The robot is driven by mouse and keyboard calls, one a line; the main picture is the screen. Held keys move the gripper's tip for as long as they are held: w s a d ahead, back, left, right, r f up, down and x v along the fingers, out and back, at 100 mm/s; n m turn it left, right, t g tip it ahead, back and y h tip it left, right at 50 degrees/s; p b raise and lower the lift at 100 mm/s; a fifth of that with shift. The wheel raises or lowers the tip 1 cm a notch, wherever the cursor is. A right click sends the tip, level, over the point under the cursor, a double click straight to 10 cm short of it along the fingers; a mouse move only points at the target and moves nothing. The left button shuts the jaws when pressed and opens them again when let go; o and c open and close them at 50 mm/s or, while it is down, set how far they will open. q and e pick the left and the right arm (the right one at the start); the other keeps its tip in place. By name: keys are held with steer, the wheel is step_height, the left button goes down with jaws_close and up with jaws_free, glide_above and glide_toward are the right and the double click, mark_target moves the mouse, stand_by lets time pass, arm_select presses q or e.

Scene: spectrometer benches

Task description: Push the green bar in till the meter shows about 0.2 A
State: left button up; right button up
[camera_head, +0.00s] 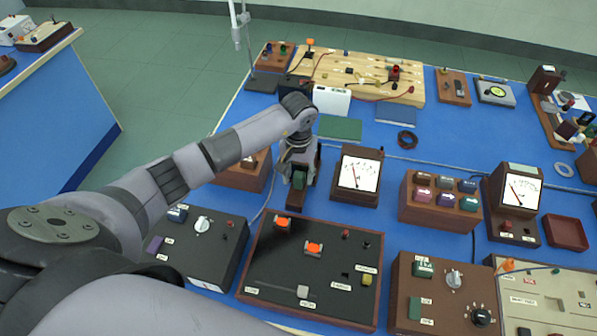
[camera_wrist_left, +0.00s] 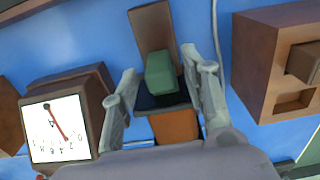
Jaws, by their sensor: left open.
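The green bar (camera_wrist_left: 161,73) sits on a narrow brown wooden piece (camera_wrist_left: 152,30), with an orange part (camera_wrist_left: 174,126) at its near end in the left wrist view. My left gripper (camera_wrist_left: 158,66) is open, with one finger on each side of the bar and blue bench showing beside it. In the head view the left gripper (camera_head: 299,182) points down, and the green bar (camera_head: 299,179) shows partly between its fingers. The meter (camera_head: 358,174) with a white dial stands just right of it. It also shows in the left wrist view (camera_wrist_left: 58,128), its red needle slanted; the reading is too small to tell.
A black panel (camera_head: 262,262) with orange buttons lies in front of the gripper. A brown box (camera_head: 440,213) with coloured blocks and a second meter (camera_head: 522,190) stand right. A wooden box (camera_wrist_left: 285,60) is close beside the gripper in the wrist view.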

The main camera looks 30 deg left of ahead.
arm_select(q)
steer(key=shift+c, duration=0.6)
jaws_close()
stand_by(0.3)
